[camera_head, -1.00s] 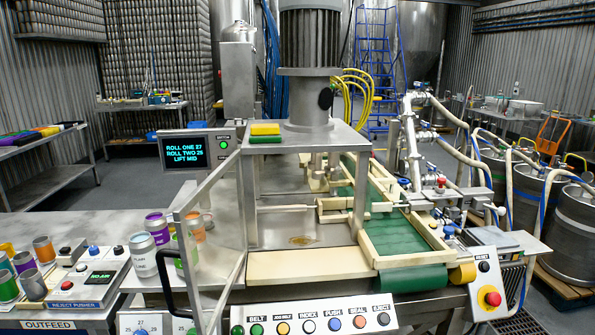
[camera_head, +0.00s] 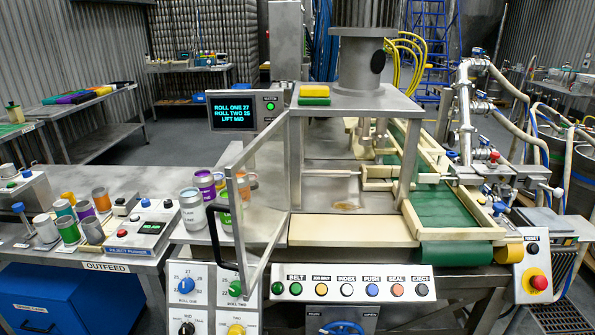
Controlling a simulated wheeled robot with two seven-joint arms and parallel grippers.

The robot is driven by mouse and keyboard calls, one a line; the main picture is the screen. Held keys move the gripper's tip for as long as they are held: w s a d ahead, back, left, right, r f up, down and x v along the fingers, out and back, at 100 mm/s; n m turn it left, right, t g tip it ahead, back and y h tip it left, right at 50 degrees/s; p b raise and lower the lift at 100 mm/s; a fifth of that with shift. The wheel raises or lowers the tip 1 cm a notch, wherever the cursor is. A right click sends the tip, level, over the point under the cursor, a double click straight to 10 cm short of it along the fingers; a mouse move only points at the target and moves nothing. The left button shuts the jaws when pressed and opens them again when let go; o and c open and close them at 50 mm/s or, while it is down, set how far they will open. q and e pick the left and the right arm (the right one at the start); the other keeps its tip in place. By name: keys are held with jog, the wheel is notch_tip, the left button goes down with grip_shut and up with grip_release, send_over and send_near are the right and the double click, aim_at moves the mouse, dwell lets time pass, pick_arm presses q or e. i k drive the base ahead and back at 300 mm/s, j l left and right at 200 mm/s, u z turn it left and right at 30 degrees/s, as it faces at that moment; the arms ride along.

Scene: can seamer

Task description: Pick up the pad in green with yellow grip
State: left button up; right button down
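The green pad with a yellow grip (camera_head: 314,96) lies flat on the steel top plate (camera_head: 360,101) of the can seamer, near its left front corner. The yellow part is on top and the green part is below. It stands beside the large motor column, apart from it. Neither of my grippers shows in the head view.
A screen (camera_head: 233,113) stands left of the pad. A clear guard door with a black handle (camera_head: 222,236) stands open at the front. Several cans (camera_head: 192,212) stand behind it. A button panel (camera_head: 350,289) runs along the front, and a green conveyor (camera_head: 437,205) lies at right.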

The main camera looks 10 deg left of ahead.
aim_at(310, 95)
jog(key=i+j+z, duration=0.15)
jog(key=j, duration=0.2)
jog(key=i+j+z, duration=0.15)
jog(key=j, duration=0.25)
jog(key=i+j+z, duration=0.15)
jog(key=j, duration=0.2)
jog(key=i+j+z, duration=0.15)
jog(key=j, duration=0.3)
jog(key=i+j+z, duration=0.15)
jog(key=j, duration=0.25)
